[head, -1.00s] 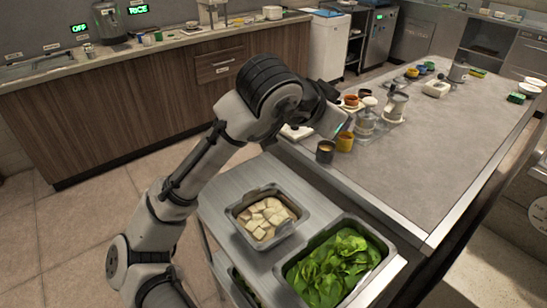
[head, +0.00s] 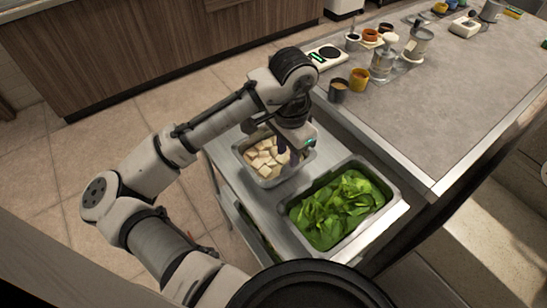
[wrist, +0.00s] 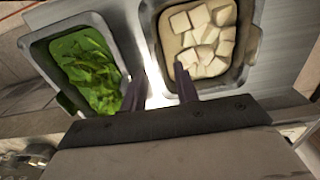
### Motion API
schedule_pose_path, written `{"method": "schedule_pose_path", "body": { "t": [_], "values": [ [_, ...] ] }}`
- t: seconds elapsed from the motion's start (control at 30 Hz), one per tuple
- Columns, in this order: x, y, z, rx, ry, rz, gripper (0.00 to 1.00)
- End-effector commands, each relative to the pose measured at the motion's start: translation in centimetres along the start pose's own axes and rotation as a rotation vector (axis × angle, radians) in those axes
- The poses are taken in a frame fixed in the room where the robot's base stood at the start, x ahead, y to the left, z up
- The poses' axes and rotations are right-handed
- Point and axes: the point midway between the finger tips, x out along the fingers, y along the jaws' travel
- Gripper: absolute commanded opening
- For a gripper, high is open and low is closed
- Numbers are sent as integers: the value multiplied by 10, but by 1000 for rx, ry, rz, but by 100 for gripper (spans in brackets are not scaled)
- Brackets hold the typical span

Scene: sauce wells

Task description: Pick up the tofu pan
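The tofu pan (head: 250,174) is a grey metal pan of white tofu cubes on a steel cart. It also shows at upper right in the wrist view (wrist: 254,42). My gripper (head: 291,153) is at the pan's right side in the head view, pointing down. In the wrist view my gripper (wrist: 158,76) is open, its fingers apart. One finger overlaps the tofu pan's inside edge, the other the gap by the greens pan. The wall facing the greens pan lies between them. I cannot tell whether either finger touches it.
A pan of green leaves (head: 343,246) sits close beside the tofu pan on the cart (head: 226,160). Floor is clear at left.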

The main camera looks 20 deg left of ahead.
Motion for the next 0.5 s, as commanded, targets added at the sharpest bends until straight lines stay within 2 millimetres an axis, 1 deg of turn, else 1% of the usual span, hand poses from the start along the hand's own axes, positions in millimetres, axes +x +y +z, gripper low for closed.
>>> {"method": "schedule_pose_path", "body": {
  "t": [0.17,0.3,0.4,0.5],
  "values": [
    [15,1,-3,1,-2,2,30],
    [35,1,-7,0,-2,1,30],
    [46,1,-7,0,0,0,30],
    [52,2,-7,0,-1,1,30]
  ]
}}
